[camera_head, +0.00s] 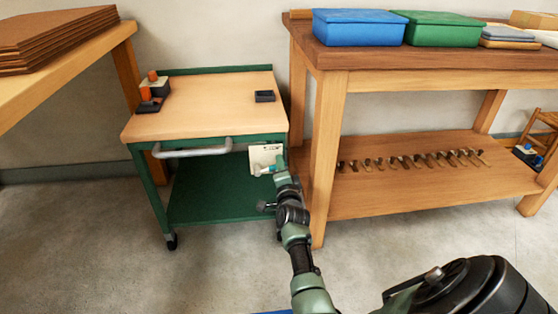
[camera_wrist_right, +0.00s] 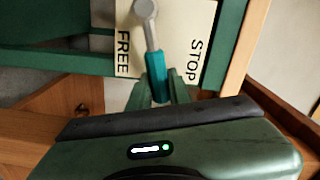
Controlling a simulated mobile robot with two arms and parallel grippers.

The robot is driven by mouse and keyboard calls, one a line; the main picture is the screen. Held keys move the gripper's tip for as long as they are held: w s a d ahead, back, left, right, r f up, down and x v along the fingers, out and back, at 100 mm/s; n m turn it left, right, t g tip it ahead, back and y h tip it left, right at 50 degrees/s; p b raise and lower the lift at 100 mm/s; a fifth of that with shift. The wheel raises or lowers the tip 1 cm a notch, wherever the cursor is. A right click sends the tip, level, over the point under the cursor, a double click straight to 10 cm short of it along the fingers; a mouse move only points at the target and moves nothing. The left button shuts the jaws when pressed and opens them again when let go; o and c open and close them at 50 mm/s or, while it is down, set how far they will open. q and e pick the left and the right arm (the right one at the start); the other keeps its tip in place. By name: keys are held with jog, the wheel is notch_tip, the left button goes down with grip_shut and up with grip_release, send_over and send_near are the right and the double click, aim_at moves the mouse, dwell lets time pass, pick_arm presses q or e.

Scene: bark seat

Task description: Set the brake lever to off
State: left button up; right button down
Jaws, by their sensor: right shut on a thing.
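The brake lever has a grey metal arm and a teal grip (camera_wrist_right: 158,76). It is mounted on a cream plate (camera_wrist_right: 128,60) marked FREE on the left and STOP on the right in the right wrist view. The lever lies between the two words. The plate (camera_head: 258,156) also shows in the head view, at the right front of the green cart (camera_head: 148,180). My right gripper (camera_wrist_right: 160,92) is shut on the teal grip, with a finger on each side. In the head view my right gripper (camera_head: 281,178) partly covers the lever. My left gripper is not in view.
The cart's wooden top holds orange-and-black items (camera_head: 151,92) and a small black tray (camera_head: 264,96). A grey handle (camera_head: 192,148) crosses its front. A wooden workbench (camera_head: 329,150) stands close on the right, another table (camera_head: 68,50) on the left. The floor before the cart is clear.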

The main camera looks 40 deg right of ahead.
jog(key=shift+d+f+m, duration=0.1)
jog(key=shift+f+m, duration=0.4)
jog(key=shift+m, duration=0.1)
jog(key=c, duration=1.3)
grip_release()
jog(key=shift+f, duration=0.1)
jog(key=shift+s, duration=0.1)
jog(key=shift+s+a, duration=0.2)
jog(key=shift+s, duration=0.05)
jog(key=p+v, duration=0.3)
jog(key=v, duration=0.4)
